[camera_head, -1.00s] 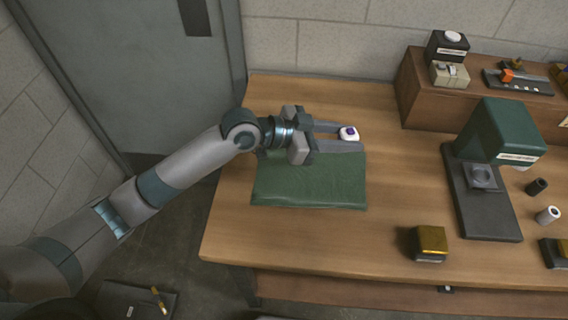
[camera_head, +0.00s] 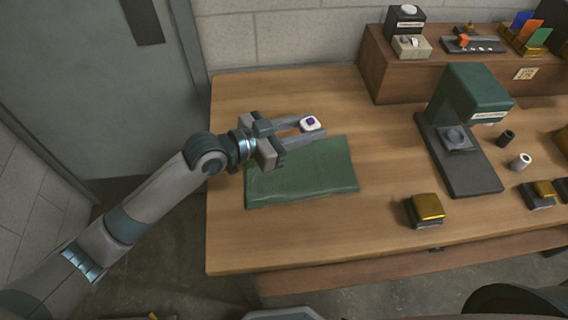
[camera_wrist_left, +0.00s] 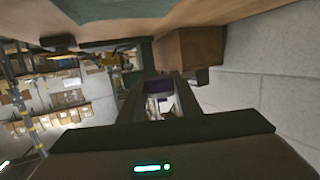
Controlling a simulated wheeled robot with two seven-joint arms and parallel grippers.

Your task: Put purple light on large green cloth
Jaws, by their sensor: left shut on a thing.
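The purple light, a small white piece with a purple top (camera_head: 310,123), is held between the fingertips of my left gripper (camera_head: 308,130). In the left wrist view the light (camera_wrist_left: 158,104) shows between the two fingers. The large green cloth (camera_head: 305,178) lies flat on the left part of the table. My left gripper reaches in from the left over the cloth's back edge. The light appears just beyond that edge; its height above the table is hard to tell. The gripper hides part of the cloth's back left. My right gripper is not in view.
A green machine on a dark base (camera_head: 470,165) stands on the wooden table (camera_head: 330,235) to the right. A gold-topped block (camera_head: 426,209) sits front centre. Small cylinders (camera_head: 520,161) stand farther right. A wooden shelf (camera_head: 385,72) with boxes is behind. The table between cloth and machine is clear.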

